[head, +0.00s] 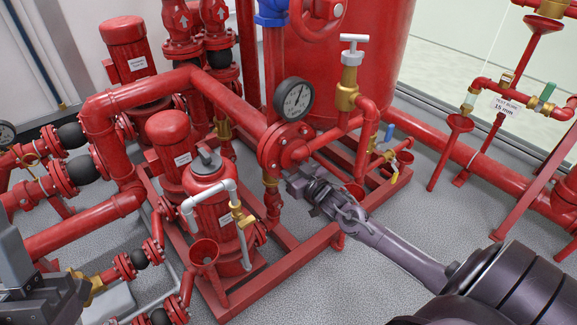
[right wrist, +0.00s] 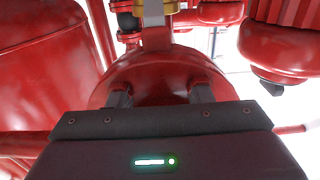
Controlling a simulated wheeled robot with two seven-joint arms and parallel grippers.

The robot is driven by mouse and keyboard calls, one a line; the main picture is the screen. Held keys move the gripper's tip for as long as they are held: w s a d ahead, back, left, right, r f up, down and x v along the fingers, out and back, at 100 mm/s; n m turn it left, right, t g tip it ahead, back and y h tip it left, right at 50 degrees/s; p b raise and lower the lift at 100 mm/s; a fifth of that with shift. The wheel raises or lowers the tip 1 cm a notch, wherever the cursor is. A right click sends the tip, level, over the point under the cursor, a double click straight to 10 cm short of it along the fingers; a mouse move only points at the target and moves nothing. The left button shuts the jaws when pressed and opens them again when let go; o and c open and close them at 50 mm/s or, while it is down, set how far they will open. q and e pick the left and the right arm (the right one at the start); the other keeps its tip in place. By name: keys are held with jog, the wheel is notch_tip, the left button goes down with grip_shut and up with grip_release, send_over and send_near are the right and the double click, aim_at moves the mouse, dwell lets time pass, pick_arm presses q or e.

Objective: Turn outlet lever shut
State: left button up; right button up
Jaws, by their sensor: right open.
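My right gripper (head: 293,180) is just below the gauge, close to the red flange and pipe under it. In the right wrist view its two fingers (right wrist: 160,95) are apart and empty, facing a rounded red surface (right wrist: 160,72). Several small levers show in the head view: a blue one (head: 389,132), a yellow one (head: 390,177) and a green one (head: 547,92). I cannot tell which is the outlet lever. A brass fitting (right wrist: 155,8) shows at the top of the right wrist view. My left gripper (head: 50,298) is at the lower left edge, partly cut off.
A round pressure gauge (head: 294,98) sits above the right gripper. A white T-handle (head: 354,40) stands on a brass valve at the upper right. Red pumps (head: 170,140) and thick pipes fill the left. A red funnel (head: 204,255) stands in front. Grey floor (head: 330,290) is open at the front.

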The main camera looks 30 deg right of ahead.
grip_shut()
dwell(0.3)
